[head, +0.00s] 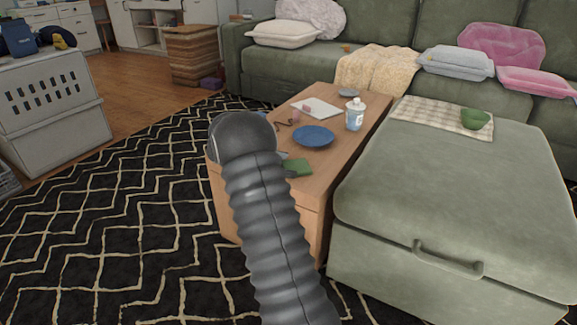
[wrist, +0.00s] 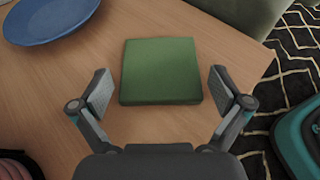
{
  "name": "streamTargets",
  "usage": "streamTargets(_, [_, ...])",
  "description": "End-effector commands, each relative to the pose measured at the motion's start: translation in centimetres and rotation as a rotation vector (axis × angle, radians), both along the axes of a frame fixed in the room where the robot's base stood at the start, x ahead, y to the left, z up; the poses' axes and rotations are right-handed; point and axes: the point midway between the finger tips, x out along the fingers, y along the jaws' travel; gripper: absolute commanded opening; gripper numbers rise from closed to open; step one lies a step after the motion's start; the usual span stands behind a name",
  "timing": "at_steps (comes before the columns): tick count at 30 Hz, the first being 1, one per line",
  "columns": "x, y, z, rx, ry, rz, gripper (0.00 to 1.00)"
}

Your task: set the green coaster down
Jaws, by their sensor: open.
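The green coaster (wrist: 160,72) is a flat square lying on the wooden coffee table (wrist: 75,95). In the head view the coaster (head: 299,167) shows near the table's front end, partly hidden by my arm. My gripper (wrist: 160,92) is open in the wrist view, with one finger to the left of the coaster and one to the right. Gaps show between both fingers and the coaster. In the head view my arm hides most of the gripper.
A blue plate (head: 314,136) lies on the table behind the coaster. A white bottle (head: 355,114) and a white sheet or book (head: 316,107) are farther back. A green ottoman (head: 455,190) stands close along the table's right side.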

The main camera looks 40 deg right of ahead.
Motion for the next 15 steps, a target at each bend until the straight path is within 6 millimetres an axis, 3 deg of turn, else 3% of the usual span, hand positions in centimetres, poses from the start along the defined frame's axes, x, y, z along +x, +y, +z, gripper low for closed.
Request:
streamTargets(5, [0.9, 1.9, 1.1, 0.000, -0.001, 0.003, 1.00])
streamTargets(15, [3.2, 7.6, 3.6, 0.000, -0.001, 0.002, 1.00])
